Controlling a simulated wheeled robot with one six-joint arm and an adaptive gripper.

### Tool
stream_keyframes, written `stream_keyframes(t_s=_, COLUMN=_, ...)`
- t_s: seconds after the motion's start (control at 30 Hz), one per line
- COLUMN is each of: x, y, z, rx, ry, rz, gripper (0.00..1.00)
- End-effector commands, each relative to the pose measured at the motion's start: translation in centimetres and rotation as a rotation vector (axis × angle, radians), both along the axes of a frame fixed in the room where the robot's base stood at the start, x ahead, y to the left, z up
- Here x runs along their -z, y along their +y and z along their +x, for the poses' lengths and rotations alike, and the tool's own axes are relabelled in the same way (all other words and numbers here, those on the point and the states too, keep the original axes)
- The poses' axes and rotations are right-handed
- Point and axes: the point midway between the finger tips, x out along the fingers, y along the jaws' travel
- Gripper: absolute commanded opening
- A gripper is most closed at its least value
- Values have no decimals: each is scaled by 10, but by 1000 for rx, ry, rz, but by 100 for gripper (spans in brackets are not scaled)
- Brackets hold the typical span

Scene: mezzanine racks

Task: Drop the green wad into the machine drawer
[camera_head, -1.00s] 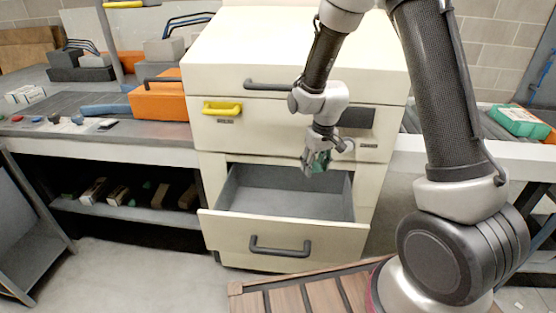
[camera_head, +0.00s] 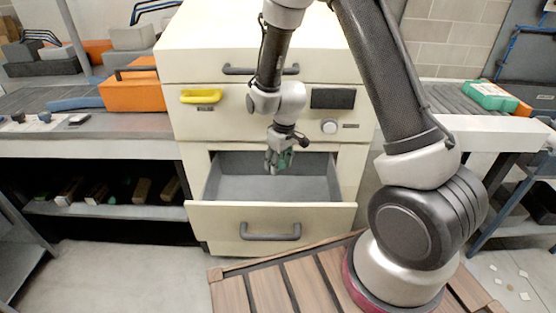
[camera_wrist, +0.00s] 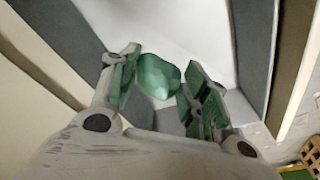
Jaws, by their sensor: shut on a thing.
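The green wad (camera_wrist: 157,78) is a faceted, rounded lump between the two fingers of my gripper (camera_wrist: 160,88) in the wrist view. The fingers have green pads, and my gripper is shut on the wad. In the head view my gripper (camera_head: 278,160) points down over the open machine drawer (camera_head: 230,222), near its back part. The drawer is pulled out from the cream machine (camera_head: 240,125). Its grey inside looks empty. In the head view the wad is hard to tell from the green finger pads.
The drawer front has a dark handle (camera_head: 270,232). An orange box (camera_head: 135,95) stands on the left bench. A wooden slatted platform (camera_head: 265,290) lies in front.

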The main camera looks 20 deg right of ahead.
Motion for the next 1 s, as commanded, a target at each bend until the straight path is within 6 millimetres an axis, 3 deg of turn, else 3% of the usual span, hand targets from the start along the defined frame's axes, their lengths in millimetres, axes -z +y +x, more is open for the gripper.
stream_keyframes(t_s=0.07, x=0, y=0, z=0, rx=0, ry=0, rz=0, gripper=36)
stream_keyframes(t_s=0.1, x=0, y=0, z=0, rx=0, ry=0, rz=0, gripper=52)
stream_keyframes(t_s=0.2, x=0, y=0, z=0, rx=0, ry=0, rz=0, gripper=70)
stream_keyframes(t_s=0.23, x=0, y=0, z=0, rx=0, ry=0, rz=0, gripper=72)
stream_keyframes(t_s=0.63, x=-7, y=0, z=-1, rx=0, ry=-1, rz=0, gripper=72)
stream_keyframes(t_s=1.0, x=-83, y=-6, z=-10, rx=0, ry=-4, rz=1, gripper=72)
